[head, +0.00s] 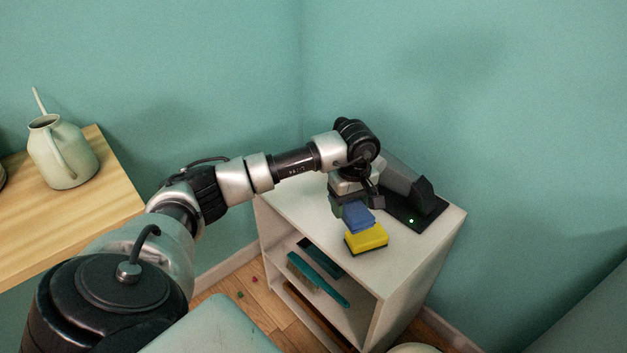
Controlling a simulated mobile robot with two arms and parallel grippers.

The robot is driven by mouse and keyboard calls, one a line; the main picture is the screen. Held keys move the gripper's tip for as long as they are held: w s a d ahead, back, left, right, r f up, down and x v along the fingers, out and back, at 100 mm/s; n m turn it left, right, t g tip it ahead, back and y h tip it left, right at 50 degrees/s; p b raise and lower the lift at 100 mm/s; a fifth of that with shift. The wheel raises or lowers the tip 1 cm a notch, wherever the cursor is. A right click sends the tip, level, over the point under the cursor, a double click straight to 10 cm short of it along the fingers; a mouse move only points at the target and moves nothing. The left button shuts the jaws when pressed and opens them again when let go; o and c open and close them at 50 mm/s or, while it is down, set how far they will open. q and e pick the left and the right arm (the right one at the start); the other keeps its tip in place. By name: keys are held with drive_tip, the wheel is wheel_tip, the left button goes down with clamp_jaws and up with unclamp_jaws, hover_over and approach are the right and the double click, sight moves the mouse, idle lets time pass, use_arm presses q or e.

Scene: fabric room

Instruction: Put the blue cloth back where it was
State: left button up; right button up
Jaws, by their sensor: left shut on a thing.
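The blue cloth (358,217) is a small folded block hanging in my left gripper (352,206), over the top of a white shelf unit (290,207). The gripper points down and is shut on the cloth, covering its upper part. A yellow sponge (367,238) with a dark underside lies on the unit's top, just below and in front of the cloth. I cannot tell whether the cloth touches the sponge. My right gripper is not in view.
A black device (424,194) with a green light stands behind the sponge, to the right. Teal items (318,280) lie on the unit's inner shelf. A pale green watering can (62,153) stands on a wooden table (105,190) at left. Small bits lie on the floor.

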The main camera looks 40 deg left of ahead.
use_arm(q)
drive_tip(key=w+a+n+b, duration=0.2)
drive_tip(key=n, duration=0.1)
drive_tip(key=shift+w+a+r+b, duration=0.2)
drive_tip(key=shift+a+r+b, duration=0.1)
drive_tip(key=shift+a+r, duration=0.1)
drive_tip(key=shift+w+a+r, duration=0.15)
drive_tip(key=shift+a, duration=0.05)
drive_tip(key=shift+a+n, duration=0.2)
drive_tip(key=shift+n, duration=0.1)
drive_tip(key=b, duration=0.3)
hover_over(313, 203)
wheel_tip(313, 203, down, 7)
drive_tip(key=shift+r, duration=0.1)
wheel_tip(313, 203, down, 4)
drive_tip(key=shift+f, duration=0.1)
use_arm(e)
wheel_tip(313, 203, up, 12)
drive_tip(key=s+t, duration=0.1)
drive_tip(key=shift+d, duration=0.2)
